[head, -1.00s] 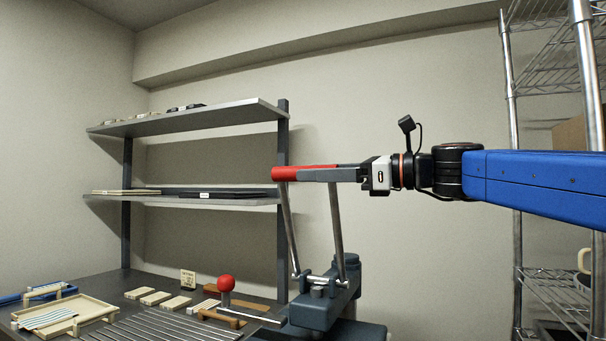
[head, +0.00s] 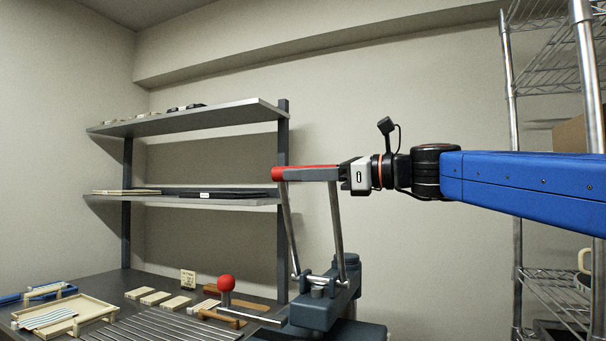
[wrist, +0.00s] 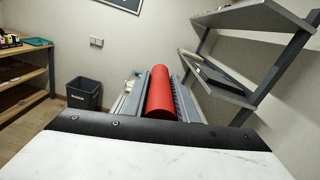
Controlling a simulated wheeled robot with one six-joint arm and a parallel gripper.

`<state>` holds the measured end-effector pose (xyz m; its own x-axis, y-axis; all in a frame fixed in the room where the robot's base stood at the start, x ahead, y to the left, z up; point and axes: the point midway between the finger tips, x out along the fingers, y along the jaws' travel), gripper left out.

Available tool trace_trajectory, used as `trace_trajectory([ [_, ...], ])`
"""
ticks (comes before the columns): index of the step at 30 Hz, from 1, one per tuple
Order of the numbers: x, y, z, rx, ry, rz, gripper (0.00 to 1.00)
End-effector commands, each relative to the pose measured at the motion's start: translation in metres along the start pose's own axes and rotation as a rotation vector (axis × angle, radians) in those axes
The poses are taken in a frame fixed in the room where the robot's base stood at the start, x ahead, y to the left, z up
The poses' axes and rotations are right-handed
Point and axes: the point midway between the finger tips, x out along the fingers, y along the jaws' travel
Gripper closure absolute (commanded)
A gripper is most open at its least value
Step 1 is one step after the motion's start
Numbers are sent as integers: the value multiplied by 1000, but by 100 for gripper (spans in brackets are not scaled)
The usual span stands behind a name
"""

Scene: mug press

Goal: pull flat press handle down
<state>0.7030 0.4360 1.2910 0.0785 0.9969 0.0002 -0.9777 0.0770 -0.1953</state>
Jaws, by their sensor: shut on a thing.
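The flat press (head: 318,310) is a dark grey machine at the right end of the workbench. Its handle is a red horizontal bar (head: 277,173) on two metal rods that rise from the press; it is raised. My gripper (head: 290,174) lies along the red bar, with its fingers on either side and shut on it. In the wrist view the red bar (wrist: 160,92) runs lengthwise between the two grey fingers. The far end of the bar by the palm is covered by my gripper in the head view.
A red ball knob (head: 226,283) stands on the bench left of the press. A wooden tray (head: 65,314) and several pale blocks lie further left. Wall shelves (head: 200,196) stand behind. A wire rack (head: 553,290) is at the right.

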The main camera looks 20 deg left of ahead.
Motion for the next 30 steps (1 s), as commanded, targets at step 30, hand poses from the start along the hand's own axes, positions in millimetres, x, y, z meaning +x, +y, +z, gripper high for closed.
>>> trace_trajectory([
  [30, 0, 151, -79, -646, 1, 4, 100],
])
